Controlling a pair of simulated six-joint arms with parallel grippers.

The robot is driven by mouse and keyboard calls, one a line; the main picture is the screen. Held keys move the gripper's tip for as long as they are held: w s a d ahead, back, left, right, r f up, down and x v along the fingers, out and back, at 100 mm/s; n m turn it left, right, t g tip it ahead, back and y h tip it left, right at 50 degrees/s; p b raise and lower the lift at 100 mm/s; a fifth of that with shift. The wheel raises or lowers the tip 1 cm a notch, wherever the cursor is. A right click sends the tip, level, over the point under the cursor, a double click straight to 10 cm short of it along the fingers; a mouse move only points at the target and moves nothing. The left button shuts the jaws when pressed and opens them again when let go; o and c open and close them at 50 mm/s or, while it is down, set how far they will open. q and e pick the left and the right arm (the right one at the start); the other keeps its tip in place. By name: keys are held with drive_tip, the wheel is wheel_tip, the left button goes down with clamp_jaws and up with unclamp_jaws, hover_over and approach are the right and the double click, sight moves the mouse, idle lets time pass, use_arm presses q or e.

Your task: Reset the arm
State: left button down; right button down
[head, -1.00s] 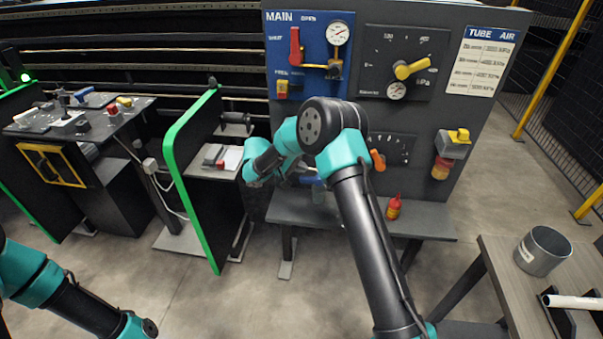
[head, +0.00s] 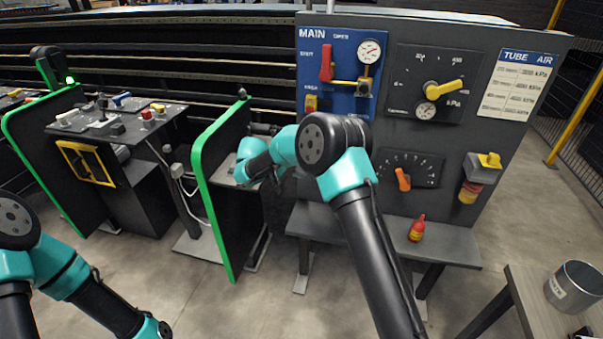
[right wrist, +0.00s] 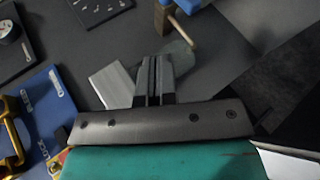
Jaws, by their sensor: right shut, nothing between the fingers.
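My right gripper (right wrist: 154,66) is shut and empty in the right wrist view, its two dark fingers together. A pale grey block (right wrist: 113,84) shows just left of the fingers there; I cannot tell whether they touch. In the head view my right arm rises from the bottom centre, bends at a dark elbow in front of the control panel (head: 384,185), and its teal end points left. The fingers are not clear there. My left arm stands at the lower left, its gripper out of view.
The panel bears a red handle (head: 326,62), a yellow knob (head: 444,88) and an orange knob (head: 403,179). A red bottle (head: 417,229) stands on its shelf. A green-edged partition (head: 213,190) is left of my right arm. A metal cup (head: 573,287) stands at lower right.

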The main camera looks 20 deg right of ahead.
drive_tip(key=s+a+f+n+g+y, duration=0.1)
drive_tip(key=s+f+n+y, duration=0.1)
drive_tip(key=s+f+y, duration=0.55)
drive_tip(key=s+a+f+n+g+y, duration=0.1)
drive_tip(key=s+a+f+n+y, duration=0.15)
drive_tip(key=s+f, duration=0.95)
drive_tip(key=s+f+m+t+y, duration=0.2)
drive_tip(key=s+f, duration=0.1)
drive_tip(key=s, duration=0.5)
drive_tip(key=s+f+m+t+y, duration=0.2)
drive_tip(key=s+f+y, duration=0.1)
drive_tip(key=s, duration=0.5)
drive_tip(key=shift+s+d+f, duration=0.25)
drive_tip(key=shift+s+f, duration=0.1)
drive_tip(key=shift+f, duration=0.45)
